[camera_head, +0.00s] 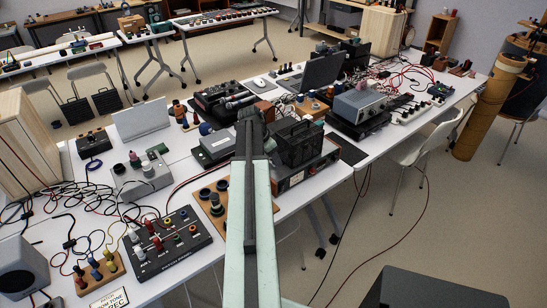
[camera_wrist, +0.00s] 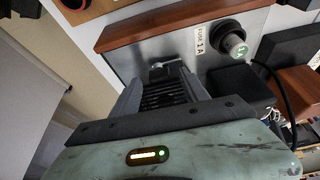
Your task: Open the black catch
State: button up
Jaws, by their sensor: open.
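In the wrist view my gripper (camera_wrist: 162,76) is open, with its grey fingers apart and pointing at a grey metal panel (camera_wrist: 130,62) with a wooden edge. A small catch-like fitting (camera_wrist: 159,68) sits on the panel between the fingertips. It looks grey to dark here, and I cannot tell whether it is the black catch or whether a finger touches it. A dark ridged surface shows between the fingers. In the head view my arm reaches over the table to a wood-sided device (camera_head: 305,172); the gripper's fingers are not clear there.
In the head view a black handled box (camera_head: 296,143) stands right of my arm. A laptop (camera_head: 318,73) and other devices crowd the tables.

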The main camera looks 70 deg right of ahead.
jog(key=p+v, duration=0.5)
jog(key=v, duration=0.1)
jog(key=shift+r, duration=0.3)
jog(key=shift+a, duration=0.15)
jog(key=shift+w, duration=0.1)
